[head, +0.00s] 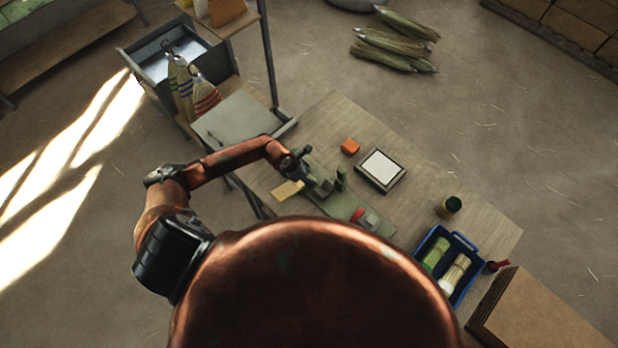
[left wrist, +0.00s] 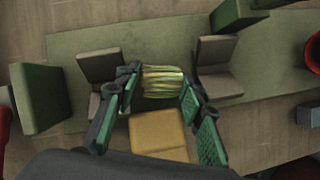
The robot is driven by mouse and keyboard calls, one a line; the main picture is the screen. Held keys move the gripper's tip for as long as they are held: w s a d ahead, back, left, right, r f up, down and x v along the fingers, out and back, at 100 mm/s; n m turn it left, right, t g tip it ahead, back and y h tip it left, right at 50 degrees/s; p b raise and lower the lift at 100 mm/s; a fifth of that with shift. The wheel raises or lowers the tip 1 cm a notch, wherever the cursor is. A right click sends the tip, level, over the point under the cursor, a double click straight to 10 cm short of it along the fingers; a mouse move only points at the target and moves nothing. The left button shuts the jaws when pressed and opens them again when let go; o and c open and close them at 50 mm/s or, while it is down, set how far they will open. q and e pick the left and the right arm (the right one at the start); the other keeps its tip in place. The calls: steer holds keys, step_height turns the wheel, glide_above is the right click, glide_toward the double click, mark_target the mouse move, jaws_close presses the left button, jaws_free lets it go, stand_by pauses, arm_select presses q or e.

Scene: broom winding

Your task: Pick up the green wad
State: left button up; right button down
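A yellow-green, ridged wad (left wrist: 163,82) lies on the green mat (left wrist: 260,60) between two grey-brown jaw plates in the left wrist view. My left gripper (left wrist: 160,76) is spread around it, with one finger on each side. The right finger is very close to the wad; I cannot tell whether it touches. The left finger shows a small gap. In the head view my left gripper (head: 305,178) is over the green mat on the table, and the wad is hidden there. My right gripper is not in view.
A yellow block (left wrist: 158,132) lies just in front of the wad. Green upright blocks (left wrist: 40,97) stand beside the jaws.

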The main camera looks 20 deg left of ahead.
arm_select(q)
steer(key=shift+w+d+f, duration=0.1)
steer(key=shift+d+f, duration=0.05)
steer(key=shift+f, duration=0.25)
steer(key=c, duration=0.5)
steer(key=shift+r, duration=0.15)
steer(key=shift+r+b, duration=0.35)
steer(key=shift+r, duration=0.3)
steer(key=s+a+r+b, duration=0.4)
steer(key=s+a+r, duration=0.3)
steer(key=a+r, duration=0.4)
steer(key=shift+s+a+r, duration=0.2)
steer(key=shift+s+a, duration=0.1)
steer(key=shift+a, duration=0.05)
